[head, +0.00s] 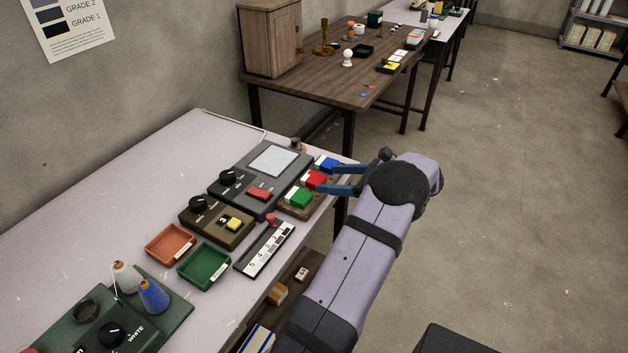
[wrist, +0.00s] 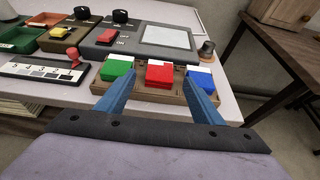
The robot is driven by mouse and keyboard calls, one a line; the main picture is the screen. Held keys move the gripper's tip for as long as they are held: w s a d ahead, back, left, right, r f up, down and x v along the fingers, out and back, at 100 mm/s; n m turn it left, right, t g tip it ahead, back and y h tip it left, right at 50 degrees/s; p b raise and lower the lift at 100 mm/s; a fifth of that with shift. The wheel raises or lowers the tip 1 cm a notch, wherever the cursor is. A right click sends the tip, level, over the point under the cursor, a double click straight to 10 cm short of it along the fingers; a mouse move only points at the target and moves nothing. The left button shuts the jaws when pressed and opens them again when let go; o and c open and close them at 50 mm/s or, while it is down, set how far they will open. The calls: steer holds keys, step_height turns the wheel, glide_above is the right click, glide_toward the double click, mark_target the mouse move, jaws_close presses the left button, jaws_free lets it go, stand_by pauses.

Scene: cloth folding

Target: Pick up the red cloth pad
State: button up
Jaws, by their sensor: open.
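The red cloth pad (wrist: 159,76) sits between a green pad (wrist: 118,71) and a blue pad (wrist: 199,82) on a brown tray (wrist: 152,98) at the table's edge. It also shows in the head view (head: 314,179). Each pad has a white part at its back. My gripper (wrist: 158,92) is open and empty, its two blue fingers pointing at the tray. In the wrist view the red pad lies between the fingers' lines, with the green pad beyond the left finger and the blue one beyond the right. In the head view the fingers (head: 330,179) reach in from the right. I cannot tell whether they touch anything.
Behind the tray is a dark console (head: 246,193) with a screen and red button. A numbered slider panel (head: 264,249), orange tray (head: 170,244) and green tray (head: 204,265) lie left. A small knob (wrist: 207,50) stands right of the console. Floor is open to the right.

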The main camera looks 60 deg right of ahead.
mark_target(314, 178)
steer(key=x, duration=0.5)
steer(key=shift+p, duration=0.35)
steer(key=shift+r, duration=0.1)
steer(key=c, duration=1.1)
